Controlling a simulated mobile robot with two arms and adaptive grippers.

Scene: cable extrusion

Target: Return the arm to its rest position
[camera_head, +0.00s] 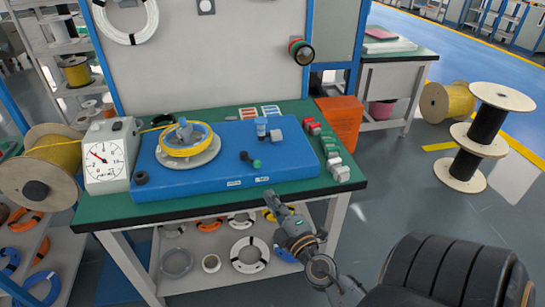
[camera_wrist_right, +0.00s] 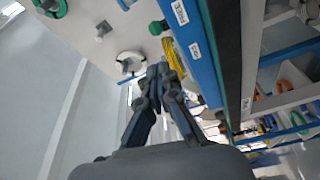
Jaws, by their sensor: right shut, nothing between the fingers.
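My right arm comes in from the lower right of the head view, with a large black ribbed part of it at the bottom right. My right gripper (camera_head: 270,197) is at the front edge of the green-topped workbench (camera_head: 365,186), to the right of its middle. Its fingers point up and to the left. In the right wrist view the fingers of the gripper (camera_wrist_right: 158,70) are together at the tips, with nothing seen between them. My left gripper is not in view.
A blue panel unit (camera_head: 215,182) on the bench carries a coil of yellow cable (camera_head: 188,152). A dial gauge (camera_head: 104,160) stands at its left. Cable coils (camera_head: 245,266) lie on the lower shelf. Spools (camera_head: 487,120) stand on the floor at right. Floor between is clear.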

